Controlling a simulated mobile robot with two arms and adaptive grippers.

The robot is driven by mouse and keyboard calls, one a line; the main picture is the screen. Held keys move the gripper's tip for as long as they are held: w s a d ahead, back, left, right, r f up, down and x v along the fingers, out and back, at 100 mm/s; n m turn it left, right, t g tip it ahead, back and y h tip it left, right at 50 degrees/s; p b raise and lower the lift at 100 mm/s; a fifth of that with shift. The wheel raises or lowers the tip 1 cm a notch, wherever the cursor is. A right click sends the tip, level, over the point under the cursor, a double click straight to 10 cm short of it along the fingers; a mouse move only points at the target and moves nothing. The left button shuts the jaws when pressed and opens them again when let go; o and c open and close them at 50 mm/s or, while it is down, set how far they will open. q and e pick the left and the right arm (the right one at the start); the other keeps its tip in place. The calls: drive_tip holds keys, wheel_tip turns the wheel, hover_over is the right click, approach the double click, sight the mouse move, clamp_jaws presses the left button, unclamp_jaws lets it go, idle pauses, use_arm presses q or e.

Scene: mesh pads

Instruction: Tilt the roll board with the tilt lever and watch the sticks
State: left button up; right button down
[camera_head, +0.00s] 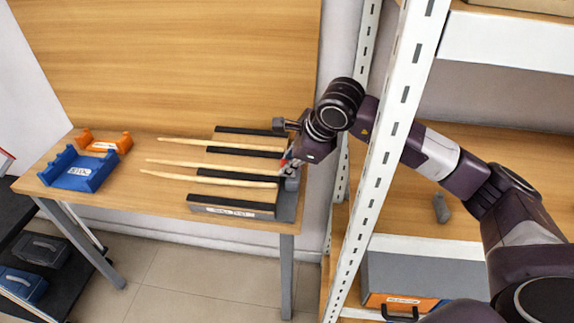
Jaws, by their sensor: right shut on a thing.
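The roll board (232,207) sits at the right end of the wooden table, with black strips across it and a label on its front edge. Three pale, pointed sticks (215,179) lie side by side on it, their left ends reaching out past the board over the table. The tilt lever (285,160), with a bit of red showing, is at the board's right side and mostly hidden by my gripper. My right gripper (289,165) is shut on the lever there. My left gripper is out of view.
A blue holder (80,171) and an orange holder (104,142) stand at the table's left end. A white shelf post (392,150) rises in front of my right arm, right of the table. The table between holders and sticks is clear. Bins stand on a dark rack at lower left.

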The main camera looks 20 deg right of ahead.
drive_tip(key=shift+s+d+f, duration=0.2)
drive_tip(key=shift+s+f, duration=0.1)
drive_tip(key=shift+f, duration=0.25)
drive_tip(key=c, duration=2)
unclamp_jaws()
drive_tip(key=o, duration=0.6)
drive_tip(key=shift+d+r, duration=0.15)
drive_tip(key=shift+d, duration=0.05)
drive_tip(key=shift+c, duration=0.2)
drive_tip(key=shift+a+r, duration=0.1)
drive_tip(key=shift+a, duration=0.05)
drive_tip(key=shift+r, duration=0.15)
drive_tip(key=v, duration=0.7)
